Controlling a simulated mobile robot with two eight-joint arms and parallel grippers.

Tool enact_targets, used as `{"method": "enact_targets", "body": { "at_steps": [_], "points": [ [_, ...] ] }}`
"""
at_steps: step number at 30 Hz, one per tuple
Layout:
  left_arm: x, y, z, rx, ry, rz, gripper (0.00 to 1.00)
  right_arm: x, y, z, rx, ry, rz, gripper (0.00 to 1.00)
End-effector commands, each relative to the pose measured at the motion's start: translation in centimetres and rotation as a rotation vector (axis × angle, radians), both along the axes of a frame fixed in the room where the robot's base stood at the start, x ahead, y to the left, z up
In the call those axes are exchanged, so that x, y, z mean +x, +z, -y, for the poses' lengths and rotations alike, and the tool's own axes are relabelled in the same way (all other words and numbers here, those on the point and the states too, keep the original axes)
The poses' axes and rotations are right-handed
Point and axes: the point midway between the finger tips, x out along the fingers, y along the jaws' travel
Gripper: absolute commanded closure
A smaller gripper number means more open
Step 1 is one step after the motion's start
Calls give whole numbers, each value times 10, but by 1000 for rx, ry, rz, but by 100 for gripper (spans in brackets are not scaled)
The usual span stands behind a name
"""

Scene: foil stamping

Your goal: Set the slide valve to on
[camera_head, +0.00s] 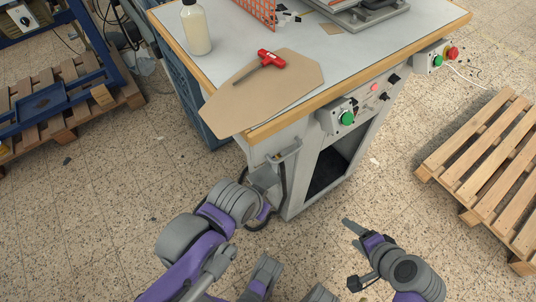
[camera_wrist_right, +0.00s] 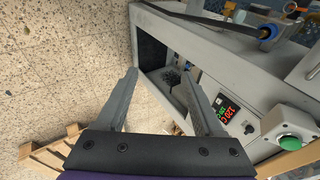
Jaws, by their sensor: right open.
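I cannot pick out the slide valve with certainty. Brass and blue fittings (camera_wrist_right: 291,10) show at the top right edge of the right wrist view, near a black rod with a blue collar (camera_wrist_right: 267,32). My right gripper (camera_head: 353,232) is in front of the grey machine stand (camera_head: 297,180), low over the floor. In the right wrist view its two fingers (camera_wrist_right: 158,73) are apart with nothing between them. My left arm (camera_head: 236,202) reaches to the stand's left front corner; its fingers cannot be made out.
A control box with a green button (camera_head: 347,118) is on the stand's front; a red-and-green button box (camera_head: 437,57) is at right. A lit display (camera_wrist_right: 226,108) shows beside my right finger. A wooden pallet (camera_head: 486,155) lies right. A red-handled tool (camera_head: 271,59) lies on the tabletop.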

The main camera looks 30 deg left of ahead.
Motion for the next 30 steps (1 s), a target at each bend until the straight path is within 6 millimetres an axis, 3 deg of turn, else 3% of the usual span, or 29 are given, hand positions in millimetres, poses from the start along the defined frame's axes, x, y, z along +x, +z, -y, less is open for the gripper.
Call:
{"method": "enact_targets", "body": {
  "at_steps": [1,6,12,19,25,30],
  "points": [
    [1,-10,0,0,-1,-4,100,12,-10,-25,132,-54,-45,31],
    [2,-28,0,2,-4,-12,100,39,-17,-100,586,-244,-257,31],
    [4,-48,0,3,-5,-19,100,59,-21,-160,1056,-416,-591,31],
    [5,-58,0,3,-5,-23,100,67,-21,-186,1341,-504,-871,31],
    [5,-59,0,4,-6,-23,100,71,-19,-196,1387,-516,-921,31],
    [5,-60,0,4,-6,-23,100,81,-19,-223,1383,-513,-921,31]
  ]
}}
